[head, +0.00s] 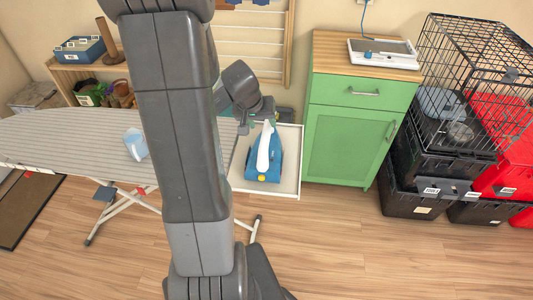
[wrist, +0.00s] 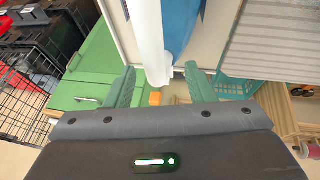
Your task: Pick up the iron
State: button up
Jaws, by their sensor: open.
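The iron (head: 276,164) is blue with a white handle. In the head view it lies on a white tray at the right end of the ironing board. In the wrist view the iron (wrist: 180,25) shows at the top, its white part pointing down between the fingertips. My gripper (head: 262,118) is at the far end of the iron in the head view. In the wrist view my gripper (wrist: 160,78) is open, with one green finger on each side of the white part. I cannot tell whether the fingers touch it. My arm hides part of the board.
The white tray (head: 293,183) has a raised rim around the iron. A light blue cup (head: 135,144) stands on the striped ironing board (head: 60,135). A green cabinet (head: 345,140) stands close right, then stacked crates (head: 408,205) and a wire cage (head: 475,70). The front floor is clear.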

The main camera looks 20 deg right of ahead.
aim_at(266, 128)
jog(key=x, duration=0.2)
jog(key=s+x, duration=0.1)
jog(key=x, duration=0.2)
jog(key=shift+s+d+f+b, duration=0.15)
jog(key=shift+f+b, duration=0.2)
jog(key=shift+d+f, duration=0.1)
jog(key=shift+f, duration=0.15)
grip_shut()
jog(key=shift+w+r, duration=0.15)
jog(key=shift+w, duration=0.05)
dwell(0.8)
